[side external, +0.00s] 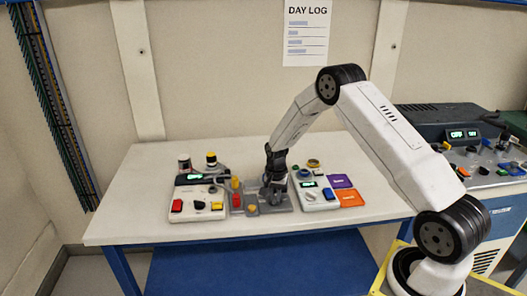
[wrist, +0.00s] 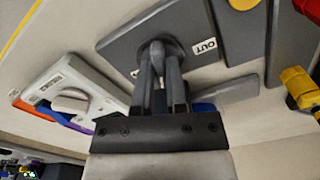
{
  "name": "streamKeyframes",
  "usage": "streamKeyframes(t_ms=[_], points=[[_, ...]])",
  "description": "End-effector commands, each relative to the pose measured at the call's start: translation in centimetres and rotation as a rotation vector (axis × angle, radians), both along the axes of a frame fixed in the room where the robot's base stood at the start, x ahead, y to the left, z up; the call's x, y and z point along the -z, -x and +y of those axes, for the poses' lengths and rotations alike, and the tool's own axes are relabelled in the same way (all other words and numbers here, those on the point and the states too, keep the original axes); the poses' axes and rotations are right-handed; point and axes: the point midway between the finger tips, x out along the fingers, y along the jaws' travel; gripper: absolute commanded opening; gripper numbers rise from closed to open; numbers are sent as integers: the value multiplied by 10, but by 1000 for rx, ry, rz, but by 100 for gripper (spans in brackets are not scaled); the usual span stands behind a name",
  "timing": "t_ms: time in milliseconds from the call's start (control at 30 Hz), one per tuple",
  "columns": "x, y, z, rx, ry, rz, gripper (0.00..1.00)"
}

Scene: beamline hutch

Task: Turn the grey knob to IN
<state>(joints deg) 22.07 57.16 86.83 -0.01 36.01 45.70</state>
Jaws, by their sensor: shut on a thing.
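The grey knob (wrist: 154,47) sits on a dark grey panel (wrist: 125,45) in the wrist view. A white OUT label (wrist: 205,46) is on the panel beside it. Another label, mostly hidden behind a finger, shows only an edge on the knob's other side. My gripper (wrist: 158,60) is shut on the knob, with its fingers on either side of it. In the side view my gripper (side external: 272,190) points down onto the grey panel (side external: 283,207) and hides the knob. The knob's pointing direction cannot be made out.
A white box (side external: 190,215) with red and yellow buttons stands left of the panel. Another white box (side external: 325,204) stands right, beside purple (side external: 341,181) and orange (side external: 350,198) cards. A red-and-yellow upright part (side external: 236,190) is close to my gripper. The table front (side external: 150,228) is clear.

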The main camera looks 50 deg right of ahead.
Motion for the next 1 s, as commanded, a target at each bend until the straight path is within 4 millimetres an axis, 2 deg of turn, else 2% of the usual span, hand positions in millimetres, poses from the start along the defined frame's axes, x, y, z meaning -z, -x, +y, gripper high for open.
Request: streamKeyframes(t_ms=[700,1000], points=[[0,0,0,672,0,1,0],[0,-1,0,862,0,0,0]])
